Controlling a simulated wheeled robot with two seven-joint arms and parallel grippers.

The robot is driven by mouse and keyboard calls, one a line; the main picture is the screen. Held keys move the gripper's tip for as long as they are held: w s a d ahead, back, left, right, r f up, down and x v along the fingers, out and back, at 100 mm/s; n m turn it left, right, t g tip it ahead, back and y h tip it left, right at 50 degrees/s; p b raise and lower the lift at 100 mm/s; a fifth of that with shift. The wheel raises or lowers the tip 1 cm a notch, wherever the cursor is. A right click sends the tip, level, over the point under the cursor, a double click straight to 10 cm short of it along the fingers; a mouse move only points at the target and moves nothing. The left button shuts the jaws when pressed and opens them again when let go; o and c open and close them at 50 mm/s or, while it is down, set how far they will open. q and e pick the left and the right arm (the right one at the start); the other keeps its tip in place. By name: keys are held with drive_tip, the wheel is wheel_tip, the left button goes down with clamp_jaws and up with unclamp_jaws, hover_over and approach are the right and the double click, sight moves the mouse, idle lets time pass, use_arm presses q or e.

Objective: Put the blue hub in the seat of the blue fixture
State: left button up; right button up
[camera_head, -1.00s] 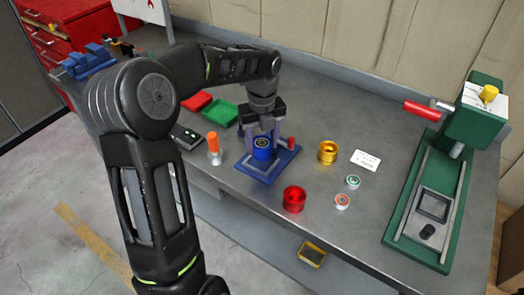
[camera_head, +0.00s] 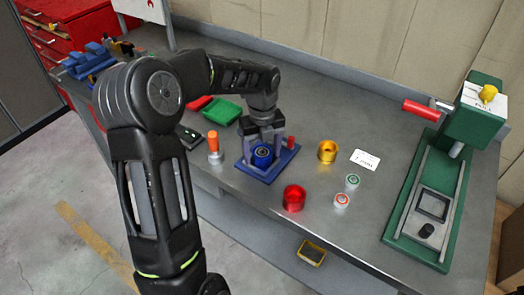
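The blue fixture (camera_head: 251,169) is a flat blue plate on the grey bench, near the middle of the view. The blue hub (camera_head: 263,156) is a short blue cylinder with a dark round top and stands upright over the middle of the plate. My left gripper (camera_head: 263,148) points down from above, its fingers on both sides of the hub, and looks shut on it. The hub's lower end and the seat are hidden, so I cannot tell whether it rests fully in the seat. My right gripper is not in view.
A red peg (camera_head: 291,142) stands at the fixture's right. A red cup (camera_head: 294,197), gold ring (camera_head: 327,151), two small round parts (camera_head: 352,182) and a white card (camera_head: 365,159) lie to the right. An orange-handled tool (camera_head: 213,145) stands left. A green press (camera_head: 430,200) is far right.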

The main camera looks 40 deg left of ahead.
use_arm(q)
drive_tip(key=shift+o, duration=0.2)
drive_tip(key=shift+r, duration=0.1)
wheel_tip(320, 180, up, 12)
drive_tip(key=shift+b, duration=0.4)
idle(1.4)
